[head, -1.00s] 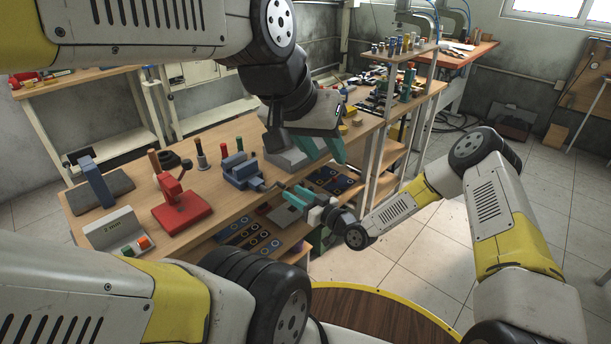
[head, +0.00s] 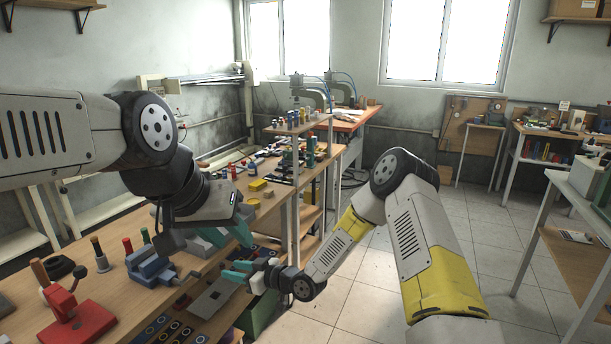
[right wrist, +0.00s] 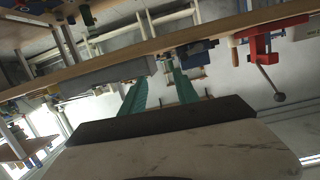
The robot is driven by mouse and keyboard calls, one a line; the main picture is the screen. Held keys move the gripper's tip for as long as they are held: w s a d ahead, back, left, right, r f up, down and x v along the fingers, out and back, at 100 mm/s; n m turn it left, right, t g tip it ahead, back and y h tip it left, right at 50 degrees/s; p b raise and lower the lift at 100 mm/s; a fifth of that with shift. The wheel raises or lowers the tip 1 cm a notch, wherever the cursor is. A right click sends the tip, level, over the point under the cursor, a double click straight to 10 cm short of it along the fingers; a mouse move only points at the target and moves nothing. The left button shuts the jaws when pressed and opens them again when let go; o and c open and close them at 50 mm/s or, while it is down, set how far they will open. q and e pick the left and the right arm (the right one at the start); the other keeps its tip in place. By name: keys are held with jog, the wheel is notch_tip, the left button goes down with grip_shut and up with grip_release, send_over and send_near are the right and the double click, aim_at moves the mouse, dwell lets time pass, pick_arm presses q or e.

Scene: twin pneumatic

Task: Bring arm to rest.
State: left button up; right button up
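My left gripper (head: 226,238) hangs over the front part of the wooden workbench (head: 125,232), its teal fingers apart and pointing down. Nothing shows between them. My right gripper (head: 236,271) is lower, by the bench's front edge, with its fingers pointing left. In the right wrist view its two teal fingers (right wrist: 160,92) are spread with nothing held between them. The two grippers are close together in the head view, but I cannot tell the exact gap.
A blue vise (head: 150,267) and a red press (head: 75,318) stand on the bench left of my grippers. A yellow block (head: 257,185) lies farther along. Dark trays (head: 158,330) sit on the shelf below. The tiled floor (head: 365,300) beside my right arm is clear.

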jog(key=w+d+r+m+t+h, duration=0.15)
jog(key=d+r+h, duration=0.25)
jog(key=d+r, duration=0.5)
jog(key=w+d+r+m+h, duration=0.15)
jog(key=d+r+h, duration=0.35)
jog(key=d, duration=0.5)
jog(key=s+d+r+m+h, duration=0.35)
jog(key=s+d+r, duration=0.45)
jog(key=d+r, duration=0.35)
jog(key=s+d+r+m, duration=0.2)
jog(key=s+d, duration=0.1)
jog(key=s, duration=0.7)
jog(key=s+d+r+m+g, duration=0.1)
jog(key=s+d+r+m, duration=0.1)
jog(key=s, duration=0.8)
jog(key=shift+s+d+r+m+y, duration=0.3)
jog(key=shift+d+m+y, duration=0.05)
jog(key=shift+d+m, duration=0.45)
